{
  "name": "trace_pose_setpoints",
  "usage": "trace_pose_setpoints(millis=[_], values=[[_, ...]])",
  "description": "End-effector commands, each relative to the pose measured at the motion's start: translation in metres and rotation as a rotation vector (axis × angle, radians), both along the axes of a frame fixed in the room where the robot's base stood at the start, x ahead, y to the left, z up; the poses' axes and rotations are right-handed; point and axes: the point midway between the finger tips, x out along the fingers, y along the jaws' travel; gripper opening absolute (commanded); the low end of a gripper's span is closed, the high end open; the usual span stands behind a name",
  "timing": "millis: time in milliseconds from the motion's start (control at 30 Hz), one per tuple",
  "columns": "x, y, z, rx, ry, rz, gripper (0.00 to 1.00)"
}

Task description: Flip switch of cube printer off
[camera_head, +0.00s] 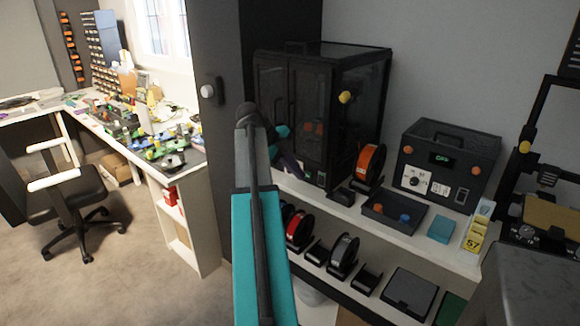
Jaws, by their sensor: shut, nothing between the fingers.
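A black, box-shaped enclosed printer (359,125) with dark clear panels stands on the white shelf against the wall; I take it as the cube printer. Orange parts show dimly inside it. A small pale panel (321,178) sits low at its front right corner; whether this is the switch, and its position, is too small to tell. My teal and dark arm rises in front and hides part of the printer's left front. My gripper (297,168) is shut and empty, close to the printer's lower front, just left of the pale panel. I cannot tell whether it touches.
An orange spool (369,164) stands right of the printer. Further right are a dark tray (394,212) and a dark control box (448,168) with a dial and small display. More spools (344,252) stand on the lower shelf. A chair (75,195) and open floor lie left.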

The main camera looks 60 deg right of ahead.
Motion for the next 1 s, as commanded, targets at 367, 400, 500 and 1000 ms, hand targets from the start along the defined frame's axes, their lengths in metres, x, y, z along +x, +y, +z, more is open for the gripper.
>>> trace_pose_setpoints(millis=[367, 400, 500, 1000], values=[[-0.022, -0.016, -0.039, 0.001, 0.0, 0.0, 0.0], [-0.024, -0.019, -0.041, 0.002, 0.0, -0.001, 0.0], [-0.026, -0.033, -0.04, 0.0, -0.001, -0.002, 0.0], [-0.033, -0.055, -0.045, -0.001, -0.001, 0.0, 0.0]])
